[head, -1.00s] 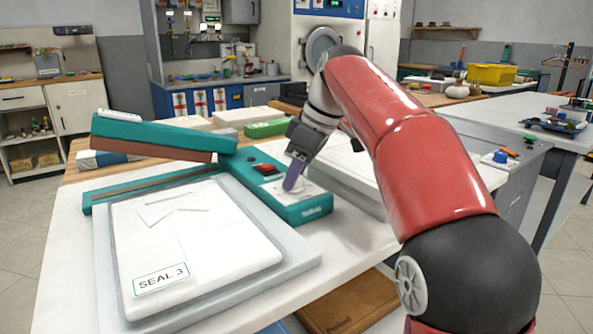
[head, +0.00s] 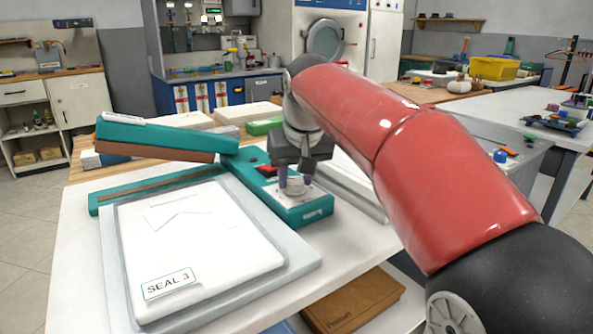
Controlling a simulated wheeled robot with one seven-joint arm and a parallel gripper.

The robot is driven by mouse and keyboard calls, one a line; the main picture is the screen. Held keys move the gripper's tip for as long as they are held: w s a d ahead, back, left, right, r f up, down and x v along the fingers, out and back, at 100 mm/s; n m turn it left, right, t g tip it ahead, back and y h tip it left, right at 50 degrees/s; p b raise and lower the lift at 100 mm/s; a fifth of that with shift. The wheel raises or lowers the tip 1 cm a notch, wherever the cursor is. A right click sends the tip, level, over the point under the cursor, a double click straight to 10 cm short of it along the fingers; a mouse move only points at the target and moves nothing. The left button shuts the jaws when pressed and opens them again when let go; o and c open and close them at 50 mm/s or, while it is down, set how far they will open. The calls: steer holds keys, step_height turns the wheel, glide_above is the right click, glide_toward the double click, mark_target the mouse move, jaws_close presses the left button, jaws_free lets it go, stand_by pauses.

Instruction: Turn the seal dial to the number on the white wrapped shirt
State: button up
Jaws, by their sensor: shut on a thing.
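The white wrapped shirt (head: 205,240) lies flat on a pale tray in the front left, and its label (head: 170,284) reads SEAL 3. The teal sealer (head: 302,214) stands behind and to the right of it, with its long sealing arm (head: 170,139) raised. My gripper (head: 295,186) points down over the front end of the sealer's control box. Its purple-grey fingers are shut on the pale seal dial (head: 295,186), one on each side. The dial's numbers and pointer are too small to read.
A red button (head: 266,171) sits on the sealer just behind my gripper. White flat packages (head: 348,178) lie close to the right of the sealer. A brown box (head: 356,301) is on a lower shelf under the table.

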steer(key=m+h, duration=0.1)
steer(key=m, duration=0.2)
steer(key=shift+a+m, duration=0.15)
steer(key=shift+m, duration=0.25)
steer(key=shift+m+h, duration=0.9)
steer(key=shift+m, duration=0.9)
steer(key=o, duration=1)
steer(key=v, duration=0.7)
steer(key=shift+s+a+r, duration=0.1)
steer(key=shift+r, duration=0.3)
